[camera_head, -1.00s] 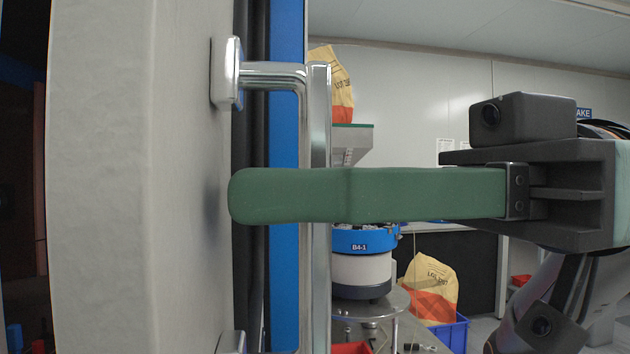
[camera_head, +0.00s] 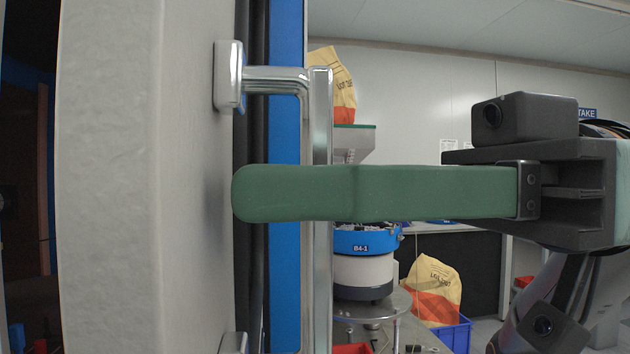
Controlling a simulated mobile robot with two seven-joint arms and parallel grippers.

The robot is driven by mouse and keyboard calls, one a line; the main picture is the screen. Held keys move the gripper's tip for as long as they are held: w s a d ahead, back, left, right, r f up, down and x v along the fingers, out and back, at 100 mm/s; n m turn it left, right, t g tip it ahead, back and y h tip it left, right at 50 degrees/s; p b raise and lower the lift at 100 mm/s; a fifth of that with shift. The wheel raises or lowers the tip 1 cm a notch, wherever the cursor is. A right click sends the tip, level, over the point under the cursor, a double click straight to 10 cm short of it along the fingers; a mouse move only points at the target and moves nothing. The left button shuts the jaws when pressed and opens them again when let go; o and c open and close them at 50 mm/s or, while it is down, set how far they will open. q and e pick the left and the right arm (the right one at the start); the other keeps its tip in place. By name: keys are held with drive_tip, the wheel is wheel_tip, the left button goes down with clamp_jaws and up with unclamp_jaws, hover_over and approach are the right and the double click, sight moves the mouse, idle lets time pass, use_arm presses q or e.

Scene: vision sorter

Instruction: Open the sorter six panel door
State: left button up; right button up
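The pale door panel (camera_head: 150,250) stands large and nearly edge-on at the left. Its chrome bar handle (camera_head: 320,110) runs upright along the panel's right side, with its upper mount (camera_head: 228,75) fixed to the panel. My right gripper (camera_head: 300,193) reaches in from the right with a long green finger lying level across the handle bar, its tip close to the panel face. This near finger hides part of the bar and the far finger, so its grip on the handle cannot be told. My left gripper is not in view.
A dark space (camera_head: 25,130) shows left of the panel. A blue upright strip (camera_head: 287,270) is behind the handle. Beyond are a blue and white feeder (camera_head: 362,270) on a round stand and a yellow bag (camera_head: 435,280) in a blue crate (camera_head: 450,333).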

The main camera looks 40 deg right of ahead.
use_arm(q)
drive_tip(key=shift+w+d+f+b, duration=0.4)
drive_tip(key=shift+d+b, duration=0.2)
drive_tip(key=shift+b, duration=0.4)
use_arm(e)
drive_tip(key=v, duration=1.2)
drive_tip(key=shift+d, duration=0.3)
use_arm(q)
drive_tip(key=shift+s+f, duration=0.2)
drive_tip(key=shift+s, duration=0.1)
use_arm(e)
drive_tip(key=shift+s, duration=0.1)
